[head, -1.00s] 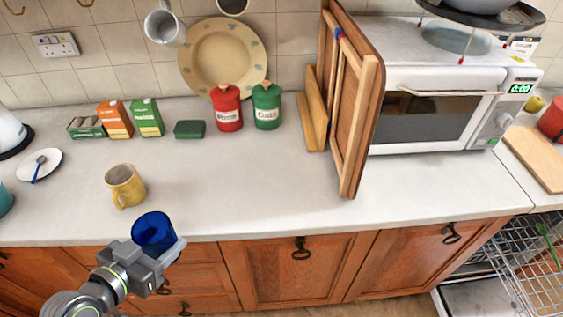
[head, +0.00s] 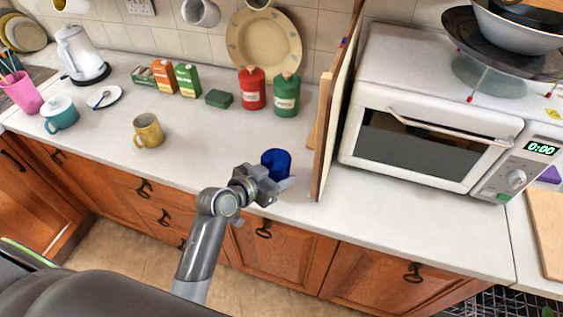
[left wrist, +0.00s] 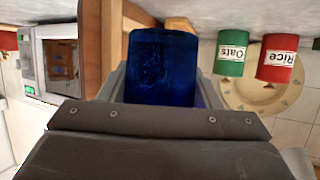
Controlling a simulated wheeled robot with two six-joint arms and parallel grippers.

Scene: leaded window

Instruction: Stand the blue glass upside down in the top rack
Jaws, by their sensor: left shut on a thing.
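The blue glass (head: 276,162) is held above the front edge of the counter, just left of the standing wooden boards. Its mouth appears to face up. My left gripper (head: 274,185) is shut on it, with the fingers at the glass's sides. In the left wrist view the glass (left wrist: 162,68) fills the space between the fingers, its lower part in that picture hidden by the gripper body. Only a dark wire edge of the rack (head: 500,303) shows at the bottom right; its tiers cannot be told apart. My right gripper is not in view.
The wooden boards (head: 335,110) stand close to the glass's right. The white microwave (head: 430,125) is beyond them. A yellow mug (head: 148,131), red canister (head: 252,90) and green canister (head: 286,95) stand on the counter. The counter front between mug and glass is clear.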

